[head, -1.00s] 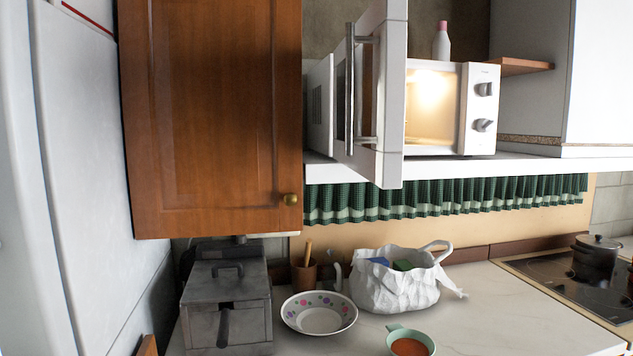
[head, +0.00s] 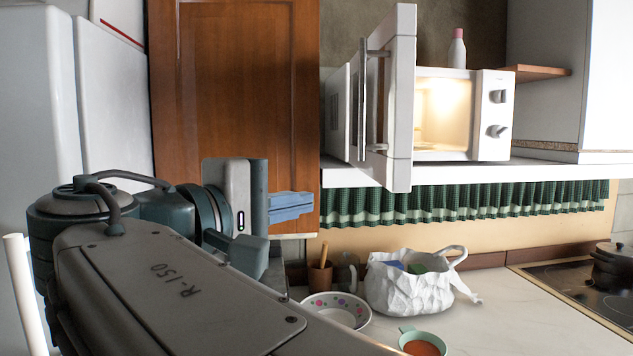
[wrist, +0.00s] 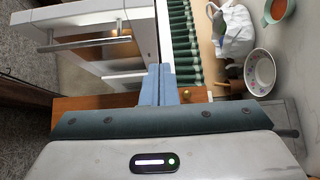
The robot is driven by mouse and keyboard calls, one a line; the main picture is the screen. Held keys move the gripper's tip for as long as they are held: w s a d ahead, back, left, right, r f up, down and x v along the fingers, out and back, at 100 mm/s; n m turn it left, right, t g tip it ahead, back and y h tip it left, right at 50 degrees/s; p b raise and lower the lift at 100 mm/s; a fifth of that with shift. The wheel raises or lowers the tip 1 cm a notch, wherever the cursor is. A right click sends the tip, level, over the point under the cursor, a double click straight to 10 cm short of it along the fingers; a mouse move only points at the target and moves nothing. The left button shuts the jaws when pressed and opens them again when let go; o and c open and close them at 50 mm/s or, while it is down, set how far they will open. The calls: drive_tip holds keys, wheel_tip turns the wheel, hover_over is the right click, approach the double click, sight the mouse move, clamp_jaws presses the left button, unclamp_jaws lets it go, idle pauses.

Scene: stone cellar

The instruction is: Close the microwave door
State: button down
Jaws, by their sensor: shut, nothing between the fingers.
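The white microwave (head: 492,115) stands on a white shelf with its lit interior showing. Its door (head: 401,95) is wide open, swung out toward me, with a long metal bar handle (head: 364,105) on its left side. The door handle also shows at the upper left in the wrist view (wrist: 85,43). My gripper (head: 312,203) is to the left of the door and lower than its middle, in front of the wooden cabinet. Its blue fingers are shut and empty, and they point right toward the door, apart from it. They also show in the wrist view (wrist: 158,83).
A wooden cabinet door (head: 235,100) is behind my gripper. A green checked curtain (head: 470,203) hangs under the shelf (head: 560,172). Below, the counter holds a floral bowl (head: 338,309), a white bag (head: 395,290), an orange-filled cup (head: 422,345) and a pot (head: 613,265) on the hob.

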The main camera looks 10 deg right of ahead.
drive_tip(key=r, duration=0.1)
drive_tip(key=p, duration=0.2)
approach(385, 177)
drive_tip(key=x, duration=0.5)
drive_tip(key=shift+w, duration=0.2)
drive_tip(key=shift+w+d, duration=0.1)
drive_tip(key=shift+d, duration=0.2)
